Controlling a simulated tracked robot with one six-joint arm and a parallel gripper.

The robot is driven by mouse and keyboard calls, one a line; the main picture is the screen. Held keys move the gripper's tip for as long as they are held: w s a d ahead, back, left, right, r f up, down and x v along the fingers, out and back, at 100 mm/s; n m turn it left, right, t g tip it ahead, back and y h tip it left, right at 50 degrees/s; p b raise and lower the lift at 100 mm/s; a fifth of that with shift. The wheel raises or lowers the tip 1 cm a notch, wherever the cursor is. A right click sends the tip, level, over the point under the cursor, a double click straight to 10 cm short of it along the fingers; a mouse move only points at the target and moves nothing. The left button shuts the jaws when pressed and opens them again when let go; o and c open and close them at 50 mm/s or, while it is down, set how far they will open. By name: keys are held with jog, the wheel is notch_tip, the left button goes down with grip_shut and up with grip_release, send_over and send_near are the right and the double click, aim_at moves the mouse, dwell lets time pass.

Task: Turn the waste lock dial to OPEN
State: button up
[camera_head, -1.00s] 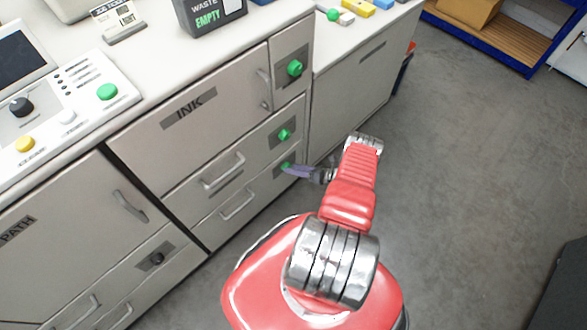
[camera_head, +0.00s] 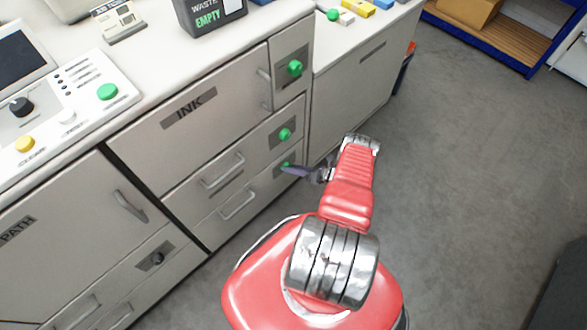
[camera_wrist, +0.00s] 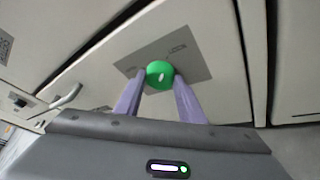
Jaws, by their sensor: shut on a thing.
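A green round dial (camera_wrist: 160,73) with a short white mark sits on a grey plate (camera_wrist: 190,48) in the wrist view. Which label names the waste lock cannot be told.
Two more green dials, one on the middle drawer (camera_head: 285,134) and one on the upper door (camera_head: 295,68), are above. Drawer handles (camera_head: 238,206) stick out to the left. A black waste box (camera_head: 211,14) marked EMPTY stands on the counter.

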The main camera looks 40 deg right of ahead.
jog(key=shift+d, duration=0.15)
jog(key=shift+c, duration=0.2)
jog(key=shift+r+n+h, duration=0.1)
jog(key=shift+n+h, duration=0.2)
jog(key=shift+n, duration=0.1)
jog(key=a+n+h, duration=0.1)
jog(key=n+h, duration=0.2)
jog(key=n, duration=0.1)
jog(key=n+h, duration=0.3)
jog(key=n, duration=0.1)
jog(key=a+n+h, duration=0.1)
jog(key=n+h, duration=0.2)
jog(key=h, duration=0.1)
jog(key=shift+a+n, duration=0.35)
jog(key=shift+n, duration=0.05)
dwell(0.6)
dwell(0.4)
